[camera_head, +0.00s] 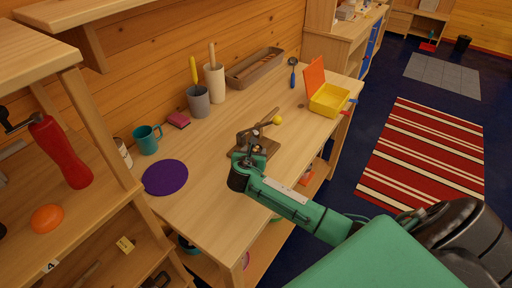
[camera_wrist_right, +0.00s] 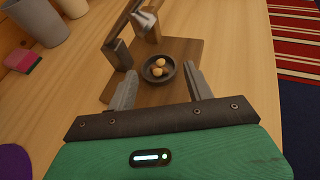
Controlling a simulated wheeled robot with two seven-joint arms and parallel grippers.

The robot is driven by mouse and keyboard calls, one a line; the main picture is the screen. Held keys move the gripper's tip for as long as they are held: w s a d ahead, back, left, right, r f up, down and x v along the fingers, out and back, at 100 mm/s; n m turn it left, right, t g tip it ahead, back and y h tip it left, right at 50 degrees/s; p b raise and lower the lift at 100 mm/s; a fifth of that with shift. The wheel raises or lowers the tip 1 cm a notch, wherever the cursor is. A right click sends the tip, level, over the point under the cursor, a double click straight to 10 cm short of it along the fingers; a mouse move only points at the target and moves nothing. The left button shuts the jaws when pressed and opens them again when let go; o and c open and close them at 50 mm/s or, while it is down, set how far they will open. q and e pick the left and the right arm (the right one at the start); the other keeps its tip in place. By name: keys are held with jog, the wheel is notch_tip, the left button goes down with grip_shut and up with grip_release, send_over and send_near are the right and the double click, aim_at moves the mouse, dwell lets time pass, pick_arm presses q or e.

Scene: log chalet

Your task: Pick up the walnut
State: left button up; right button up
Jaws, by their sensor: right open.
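My right gripper (camera_wrist_right: 160,73) is open and empty. Its two fingers point at the board, one on each side of the bowl in the picture. In the head view my right gripper (camera_head: 250,160) is over the board's near edge and hides the bowl. My left gripper is out of view.
The workbench (camera_head: 215,150) also holds a teal mug (camera_head: 146,140), a purple round mat (camera_head: 165,177), a grey cup (camera_head: 198,102), a cream cup (camera_head: 215,84), a long tray (camera_head: 254,68) and an open yellow box (camera_head: 329,100).

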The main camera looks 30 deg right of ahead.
aim_at(256, 148)
jog(key=shift+w+d+f, duration=0.1)
jog(key=shift+w+d, duration=0.1)
jog(key=shift+w+d+p, duration=0.2)
jog(key=shift+w+p, duration=0.1)
jog(key=shift+w, duration=0.05)
jog(key=x, duration=0.3)
jog(key=shift+w+f+p, duration=0.1)
jog(key=shift+w+p, duration=0.1)
jog(key=shift+p, duration=0.2)
jog(key=shift+w+d+f, duration=0.2)
jog(key=shift+w+d, duration=0.05)
jog(key=shift+w, duration=0.05)
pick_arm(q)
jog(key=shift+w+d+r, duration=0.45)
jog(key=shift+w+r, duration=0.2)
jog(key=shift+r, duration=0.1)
pick_arm(e)
jog(key=c, duration=1)
